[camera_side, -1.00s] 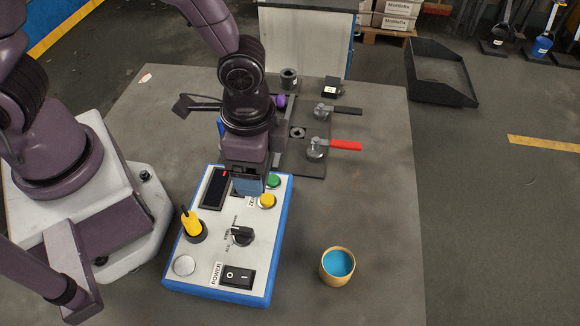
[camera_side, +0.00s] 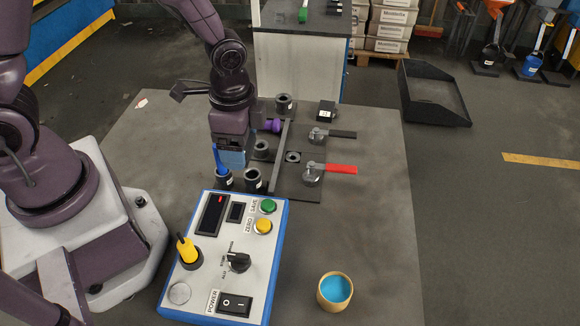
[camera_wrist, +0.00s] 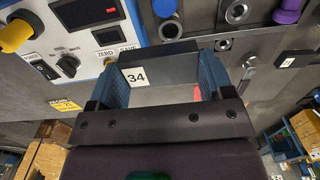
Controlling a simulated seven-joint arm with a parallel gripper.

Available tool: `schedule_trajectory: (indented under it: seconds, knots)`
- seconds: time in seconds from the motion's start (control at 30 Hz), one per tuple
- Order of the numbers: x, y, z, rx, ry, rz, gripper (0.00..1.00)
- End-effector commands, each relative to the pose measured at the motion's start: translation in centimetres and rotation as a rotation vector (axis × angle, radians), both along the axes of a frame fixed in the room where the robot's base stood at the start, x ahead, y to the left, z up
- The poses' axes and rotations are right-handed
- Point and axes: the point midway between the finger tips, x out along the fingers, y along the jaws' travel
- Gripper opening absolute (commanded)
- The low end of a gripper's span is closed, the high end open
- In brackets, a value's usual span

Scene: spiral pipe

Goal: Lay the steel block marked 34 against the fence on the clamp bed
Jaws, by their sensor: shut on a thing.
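The steel block marked 34 (camera_wrist: 158,66) is dark grey with a white number label. It sits between the two blue fingers of my gripper (camera_wrist: 165,82) in the wrist view. In the side view my gripper (camera_side: 232,160) is beyond the control box, just left of the clamp bed (camera_side: 311,190); the block cannot be made out there. The bed is a dark plate with a long raised bar, seemingly the fence (camera_side: 281,150), along its left part. The fence is to the right of my gripper.
Toggle clamps with a red handle (camera_side: 340,169) and a black handle (camera_side: 342,134) stand on the bed's right. Dark cylinders (camera_side: 253,181) stand nearby, with a purple part (camera_side: 272,125). A control box (camera_side: 225,255) and a cup (camera_side: 335,290) are in front. A labelled dark block (camera_side: 326,111) lies behind.

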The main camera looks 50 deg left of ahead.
Motion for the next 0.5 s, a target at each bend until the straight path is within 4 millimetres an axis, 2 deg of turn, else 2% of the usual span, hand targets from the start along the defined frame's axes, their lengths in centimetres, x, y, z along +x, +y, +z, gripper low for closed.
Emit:
schedule_trajectory:
  seconds: [0.03, 0.2, 0.4, 0.5]
  knots:
    - [1.4, -0.3, -0.7, 0.000, 0.001, 0.000, 0.37]
    - [5.3, -0.9, -2.7, 0.001, 0.002, 0.001, 0.37]
    - [7.9, -1.3, -6.1, 0.001, 0.004, 0.001, 0.37]
    - [8.8, -1.5, -7.0, 0.001, 0.001, 0.002, 0.37]
